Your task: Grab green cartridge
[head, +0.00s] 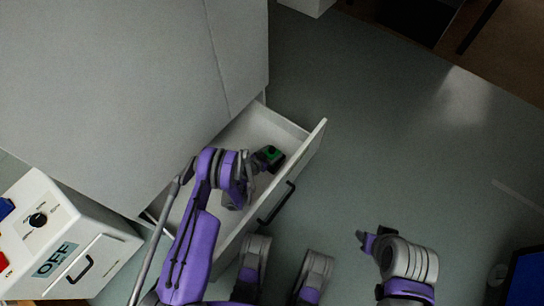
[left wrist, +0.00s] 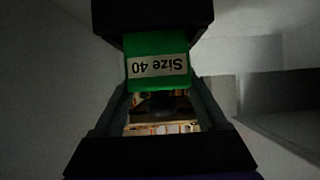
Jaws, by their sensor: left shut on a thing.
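The green cartridge (head: 273,154) is at the tip of my left gripper (head: 264,160), over the open white drawer (head: 316,143). In the left wrist view the cartridge (left wrist: 157,82) shows a pale label reading "Size 40", upside down, between the dark parts of the gripper. My left gripper is shut on the cartridge. I cannot tell whether the cartridge still touches the drawer. My right gripper (head: 366,240) is at the lower right, away from the drawer, and its jaw opening cannot be made out.
The drawer front has a black handle (head: 276,203). A large grey cabinet (head: 120,80) rises behind the drawer. A white box (head: 100,262) with a knob and an "OFF" label is at the lower left. The grey floor (head: 400,130) right of the drawer is clear.

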